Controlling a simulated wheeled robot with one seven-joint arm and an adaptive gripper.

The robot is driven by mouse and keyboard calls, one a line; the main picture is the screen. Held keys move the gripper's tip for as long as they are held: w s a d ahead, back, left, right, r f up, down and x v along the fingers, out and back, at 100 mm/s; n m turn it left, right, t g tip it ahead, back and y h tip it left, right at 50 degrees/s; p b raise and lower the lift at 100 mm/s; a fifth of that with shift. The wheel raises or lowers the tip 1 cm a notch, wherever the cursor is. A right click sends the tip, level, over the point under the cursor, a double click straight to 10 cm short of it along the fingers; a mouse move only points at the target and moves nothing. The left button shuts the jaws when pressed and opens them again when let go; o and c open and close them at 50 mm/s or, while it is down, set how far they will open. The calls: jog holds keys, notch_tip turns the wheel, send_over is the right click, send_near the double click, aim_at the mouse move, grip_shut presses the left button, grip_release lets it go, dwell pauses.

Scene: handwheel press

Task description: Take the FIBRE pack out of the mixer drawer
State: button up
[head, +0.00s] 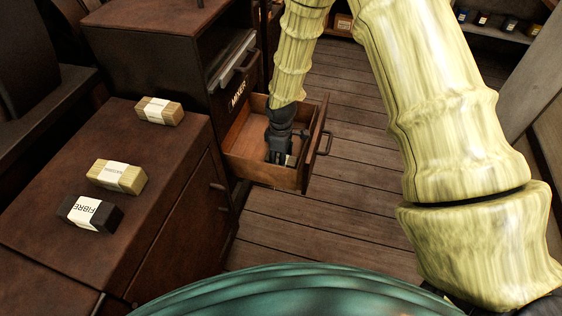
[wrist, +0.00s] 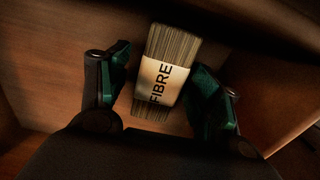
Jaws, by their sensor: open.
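The mixer drawer (head: 257,169) is pulled open below the MIXER label in the head view. My gripper (head: 279,157) reaches down into it. In the wrist view the FIBRE pack (wrist: 165,82), striped grey-brown with a pale label band, lies tilted on the drawer's wooden floor. My gripper's two dark green fingers (wrist: 164,68) are open, one on each side of the pack. A gap shows on the left; the right finger is very close to the pack, and I cannot tell whether it touches. In the head view my gripper mostly hides this pack.
On the brown cabinet top (head: 150,220) at left lie a dark FIBRE-labelled pack (head: 90,214), a yellowish pack (head: 117,176) and a tan pack (head: 160,111). The drawer's front panel and handle (head: 325,143) stand right of my gripper. Plank floor (head: 345,205) is clear beyond the drawer.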

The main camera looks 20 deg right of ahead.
jog(key=shift+f, duration=0.2)
jog(key=shift+c, duration=0.3)
jog(key=c, duration=1.1)
jog(key=shift+o, duration=0.2)
